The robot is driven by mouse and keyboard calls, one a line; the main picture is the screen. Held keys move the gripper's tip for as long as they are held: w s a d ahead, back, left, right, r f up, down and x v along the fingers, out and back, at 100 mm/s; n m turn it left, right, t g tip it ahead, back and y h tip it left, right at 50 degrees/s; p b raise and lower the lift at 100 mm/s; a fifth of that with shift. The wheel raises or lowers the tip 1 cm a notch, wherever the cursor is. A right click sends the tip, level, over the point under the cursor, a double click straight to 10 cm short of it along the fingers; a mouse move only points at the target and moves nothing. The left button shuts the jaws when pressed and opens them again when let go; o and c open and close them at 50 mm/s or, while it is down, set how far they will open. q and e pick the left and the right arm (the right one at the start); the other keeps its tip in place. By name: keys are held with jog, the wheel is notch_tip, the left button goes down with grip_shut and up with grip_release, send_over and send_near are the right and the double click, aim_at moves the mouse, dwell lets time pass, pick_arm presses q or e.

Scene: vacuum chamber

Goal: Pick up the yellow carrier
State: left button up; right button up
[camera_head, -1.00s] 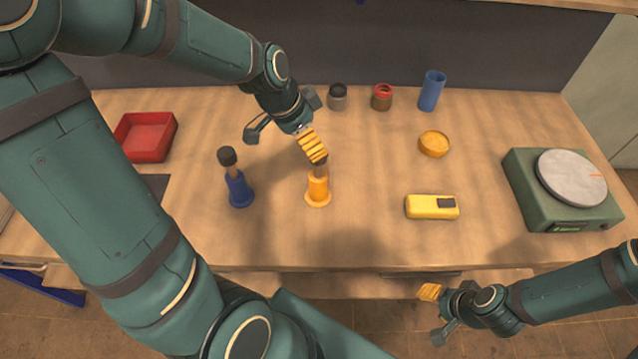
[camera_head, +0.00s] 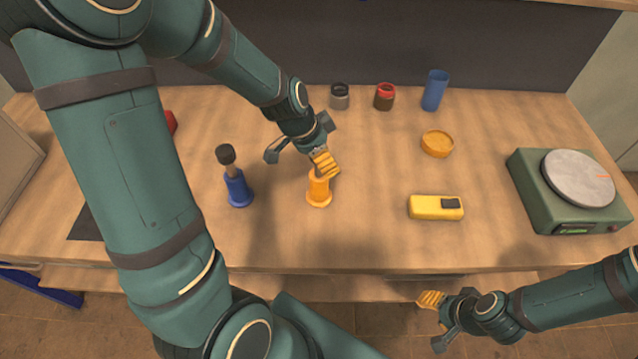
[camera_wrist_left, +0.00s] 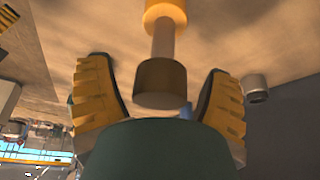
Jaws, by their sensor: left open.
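The yellow carrier (camera_head: 319,194) stands upright on the table, with an orange-yellow flared base. My left gripper (camera_head: 323,163) is over it from behind and hides its upper part in the head view. In the left wrist view, the carrier's pale stem and dark brown knob (camera_wrist_left: 162,82) lie between the two yellow-padded fingers of the open left gripper (camera_wrist_left: 160,98). A gap shows on each side of the knob. My right gripper (camera_head: 432,300) is low in front of the table edge, away from the carrier; its opening is not clear.
A similar blue carrier (camera_head: 239,190) with a dark knob stands left of the yellow one. A yellow device (camera_head: 428,208), an orange dish (camera_head: 437,143), jars (camera_head: 385,97), a blue cup (camera_head: 435,91) and a green scale (camera_head: 540,200) are to the right. The table front is clear.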

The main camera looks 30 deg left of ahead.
pick_arm(q)
grip_shut()
jog(key=shift+r, duration=0.1)
